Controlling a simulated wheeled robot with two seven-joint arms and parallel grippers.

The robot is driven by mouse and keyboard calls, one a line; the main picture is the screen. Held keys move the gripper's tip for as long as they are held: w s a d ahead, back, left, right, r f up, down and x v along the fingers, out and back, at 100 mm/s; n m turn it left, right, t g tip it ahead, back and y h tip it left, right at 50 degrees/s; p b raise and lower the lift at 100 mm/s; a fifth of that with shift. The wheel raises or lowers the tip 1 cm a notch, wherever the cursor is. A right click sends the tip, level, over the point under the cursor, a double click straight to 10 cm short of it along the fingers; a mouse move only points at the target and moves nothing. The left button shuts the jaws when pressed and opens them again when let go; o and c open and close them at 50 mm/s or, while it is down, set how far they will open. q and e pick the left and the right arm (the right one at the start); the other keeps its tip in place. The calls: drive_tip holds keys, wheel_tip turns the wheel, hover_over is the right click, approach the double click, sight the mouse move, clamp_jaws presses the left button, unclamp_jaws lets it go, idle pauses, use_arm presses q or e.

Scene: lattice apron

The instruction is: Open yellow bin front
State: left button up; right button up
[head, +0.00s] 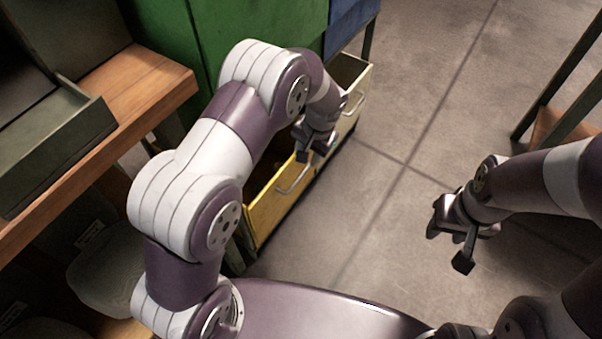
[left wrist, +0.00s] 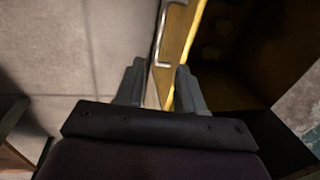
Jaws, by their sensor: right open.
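The yellow bin front (head: 270,210) is at the middle left of the head view, with a pale bar handle (head: 296,177) on its outer face. The bin stands pulled out, and its dark inside shows behind the front. My left gripper (head: 317,146) is at the far end of the yellow front. In the left wrist view its two fingers (left wrist: 158,88) are apart, one on each side of the yellow top edge (left wrist: 188,48). I cannot tell whether they touch it. The handle (left wrist: 161,38) lies ahead of them. My right gripper (head: 465,235) is open and empty over the floor.
A cream bin (head: 350,105) with a handle stands just beyond the yellow one. A green cabinet (head: 265,22) rises behind them. A wooden bench (head: 150,90) with a dark tray (head: 60,150) is at left.

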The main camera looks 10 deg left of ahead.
sight(300, 177)
use_arm(q)
drive_tip(key=f+b, duration=0.1)
drive_tip(key=f, duration=0.2)
drive_tip(key=a+f+b, duration=0.1)
drive_tip(key=f+b, duration=0.1)
drive_tip(key=f, duration=0.2)
drive_tip(key=a+f+b, duration=0.1)
drive_tip(key=f+b, duration=0.1)
drive_tip(key=f, duration=0.2)
drive_tip(key=shift+w+f, duration=0.1)
drive_tip(key=shift+w, duration=0.25)
drive_tip(key=shift+c, duration=0.3)
clamp_jaws()
